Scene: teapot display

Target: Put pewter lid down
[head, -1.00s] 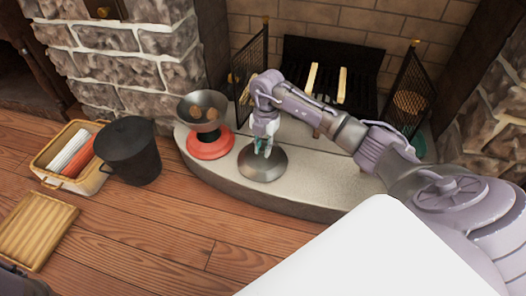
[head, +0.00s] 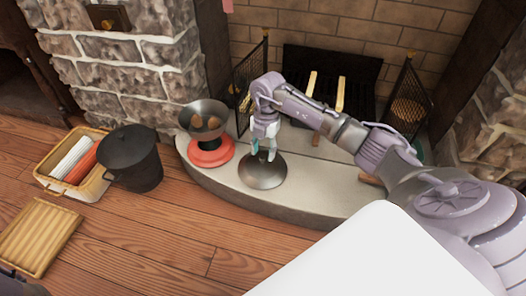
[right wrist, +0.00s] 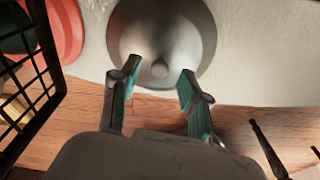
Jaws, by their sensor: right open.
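The pewter lid (head: 262,174) is a round, grey, shallow dome with a small knob. It lies flat, knob up, on the pale stone hearth. It also shows at the top of the right wrist view (right wrist: 190,35), its knob between the two fingertips in the picture. My right gripper (head: 264,153) hangs above the lid, pointing down, fingers apart. In the right wrist view its teal-padded fingers (right wrist: 160,74) are open with nothing held between them.
A red scale with a dark bowl (head: 208,150) stands left of the lid. A black bucket (head: 132,160) and a basket with rolled cloths (head: 93,190) stand on the wooden floor. A mesh fire screen (right wrist: 30,90) is close to my right gripper.

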